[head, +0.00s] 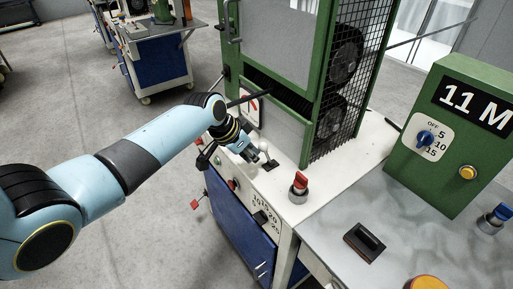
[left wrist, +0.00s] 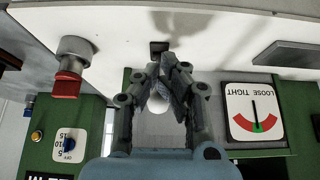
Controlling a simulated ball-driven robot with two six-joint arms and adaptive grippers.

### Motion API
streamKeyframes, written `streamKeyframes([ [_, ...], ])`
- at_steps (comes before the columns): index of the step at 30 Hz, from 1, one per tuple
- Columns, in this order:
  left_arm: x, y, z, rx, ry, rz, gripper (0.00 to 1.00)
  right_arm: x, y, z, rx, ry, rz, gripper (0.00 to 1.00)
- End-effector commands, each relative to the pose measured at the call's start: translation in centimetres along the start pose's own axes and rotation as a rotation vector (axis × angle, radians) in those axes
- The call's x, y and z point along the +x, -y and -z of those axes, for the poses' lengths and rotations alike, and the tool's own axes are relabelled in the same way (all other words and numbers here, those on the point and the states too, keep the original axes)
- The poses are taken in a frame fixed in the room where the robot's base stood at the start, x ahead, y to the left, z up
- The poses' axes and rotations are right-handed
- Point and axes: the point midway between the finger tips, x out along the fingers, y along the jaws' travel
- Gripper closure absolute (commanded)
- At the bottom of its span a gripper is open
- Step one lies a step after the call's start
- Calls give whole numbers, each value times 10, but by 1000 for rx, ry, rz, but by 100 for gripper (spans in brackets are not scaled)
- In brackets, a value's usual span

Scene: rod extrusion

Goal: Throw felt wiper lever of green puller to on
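The green puller (head: 318,85) is a green-framed machine with mesh sides on a white top. A small pale lever (head: 265,148) with a rounded knob stands on that top near the front edge. My left gripper (head: 250,154) is right beside the lever, pointing down at the top. In the left wrist view my left gripper's (left wrist: 168,80) fingers converge, their tips close together. A pale rounded piece, apparently the lever knob (left wrist: 158,104), shows between the fingers. A dark slot (left wrist: 158,47) lies just beyond the tips. Whether the fingers clasp the lever is unclear. My right gripper is out of view.
A red switch (head: 299,184) stands right of the lever and also shows in the left wrist view (left wrist: 67,84). A LOOSE TIGHT gauge (left wrist: 255,112) is close to the fingers. A green box marked 11 M (head: 455,130) stands at right.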

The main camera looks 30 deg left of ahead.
Motion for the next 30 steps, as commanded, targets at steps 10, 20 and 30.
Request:
streamKeyframes([
  [10,5,0,13,0,0,0,100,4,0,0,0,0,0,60],
  [20,10,-1,25,-1,1,-2,100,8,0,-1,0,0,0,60],
  [30,15,0,38,0,0,0,100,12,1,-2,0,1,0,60],
])
